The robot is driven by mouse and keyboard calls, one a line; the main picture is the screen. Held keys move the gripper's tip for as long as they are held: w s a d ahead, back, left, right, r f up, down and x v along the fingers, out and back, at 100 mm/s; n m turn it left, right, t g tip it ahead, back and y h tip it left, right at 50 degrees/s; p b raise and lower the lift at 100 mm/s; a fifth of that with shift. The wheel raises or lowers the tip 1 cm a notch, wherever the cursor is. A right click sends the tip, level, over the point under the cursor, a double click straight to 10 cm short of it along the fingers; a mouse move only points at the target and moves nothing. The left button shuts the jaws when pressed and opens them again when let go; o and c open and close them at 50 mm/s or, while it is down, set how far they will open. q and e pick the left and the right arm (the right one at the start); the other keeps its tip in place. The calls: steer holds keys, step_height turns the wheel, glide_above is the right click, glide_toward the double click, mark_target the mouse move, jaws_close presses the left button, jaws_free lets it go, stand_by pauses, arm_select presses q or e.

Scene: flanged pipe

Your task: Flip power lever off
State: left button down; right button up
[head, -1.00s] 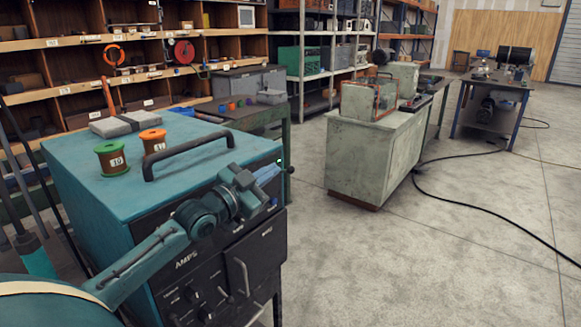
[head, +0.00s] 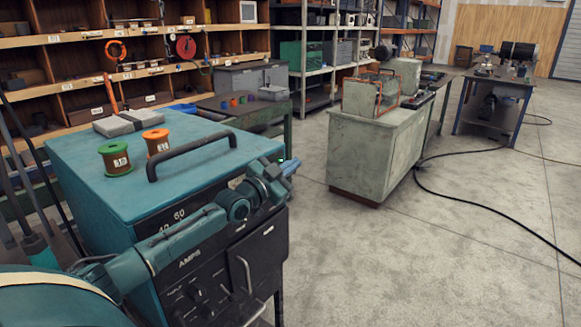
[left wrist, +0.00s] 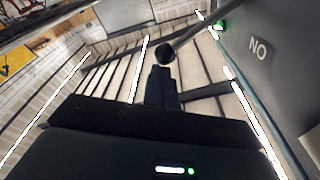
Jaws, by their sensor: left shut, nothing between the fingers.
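The teal and black power machine (head: 130,180) stands at the left of the head view. In the left wrist view, the power lever (left wrist: 165,52) shows as a dark round knob on a thin rod running to the upper right, towards a grey panel (left wrist: 265,75) marked with letters reading "NO" from this angle. My left gripper (head: 289,168) is at the machine's far right front edge. In the left wrist view, my left gripper (left wrist: 161,70) is shut and empty, its tips just below the knob; I cannot tell whether they touch. My right gripper is out of view.
A green spool (head: 116,158), an orange spool (head: 156,143) and a black handle bar (head: 190,155) are on the machine's top. A green light (left wrist: 220,27) glows on the panel. A pale cabinet (head: 370,155) stands beyond open floor.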

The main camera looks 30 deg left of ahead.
arm_select(q)
steer(key=shift+f, duration=0.15)
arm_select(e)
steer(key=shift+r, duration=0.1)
arm_select(q)
steer(key=shift+f, duration=0.15)
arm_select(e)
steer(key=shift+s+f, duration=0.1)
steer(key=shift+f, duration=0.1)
arm_select(q)
steer(key=shift+d+f+m+b, duration=0.1)
steer(key=shift+d+m+b, duration=0.05)
steer(key=shift+m+b, duration=0.3)
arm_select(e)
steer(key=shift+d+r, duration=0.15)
